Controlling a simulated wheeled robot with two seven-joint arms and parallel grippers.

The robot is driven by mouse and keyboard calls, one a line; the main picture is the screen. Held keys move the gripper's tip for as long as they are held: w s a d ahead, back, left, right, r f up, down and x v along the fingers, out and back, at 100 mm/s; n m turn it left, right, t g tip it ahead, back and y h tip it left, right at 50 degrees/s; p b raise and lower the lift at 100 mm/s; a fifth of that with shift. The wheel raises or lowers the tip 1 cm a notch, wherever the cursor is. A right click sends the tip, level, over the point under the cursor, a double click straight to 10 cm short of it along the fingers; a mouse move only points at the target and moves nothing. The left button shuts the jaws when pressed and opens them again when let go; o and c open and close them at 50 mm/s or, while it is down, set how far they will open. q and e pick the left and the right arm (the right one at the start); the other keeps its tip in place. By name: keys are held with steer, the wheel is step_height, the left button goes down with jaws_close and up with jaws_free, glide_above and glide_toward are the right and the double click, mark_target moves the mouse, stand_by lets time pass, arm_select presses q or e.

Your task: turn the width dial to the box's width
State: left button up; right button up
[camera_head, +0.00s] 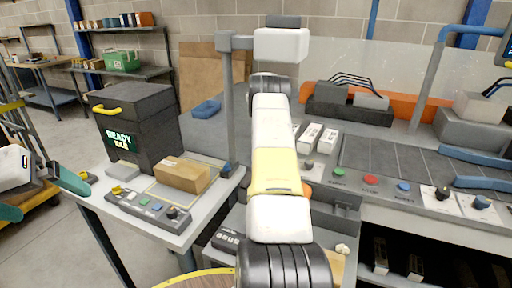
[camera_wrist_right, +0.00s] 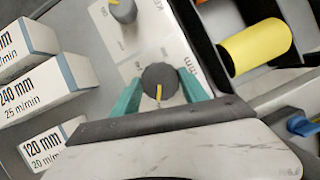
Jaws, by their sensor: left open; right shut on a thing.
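The cardboard box (camera_head: 182,174) lies on the pale table at left of the head view. In the right wrist view a dark round dial (camera_wrist_right: 159,76) with a yellow pointer line sits on a pale printed plate; "mm" shows beside it, but its scale is mostly hidden. My right gripper (camera_wrist_right: 161,92) has its teal fingers on either side of this dial and is shut on it. In the head view my right arm hides that dial and gripper. My left gripper (camera_head: 52,200) is open and empty at the left, beside the pale table.
A grey knob (camera_wrist_right: 123,10) sits near the held dial. White boxes (camera_wrist_right: 42,87) marked 240 mm and 120 mm stand beside it, with a yellow cylinder (camera_wrist_right: 255,46) opposite.

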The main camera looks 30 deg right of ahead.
steer(key=o, duration=1.4)
steer(key=v, duration=0.7)
steer(key=shift+w+r, duration=0.2)
steer(key=shift+r, duration=0.1)
steer(key=shift+a, duration=0.1)
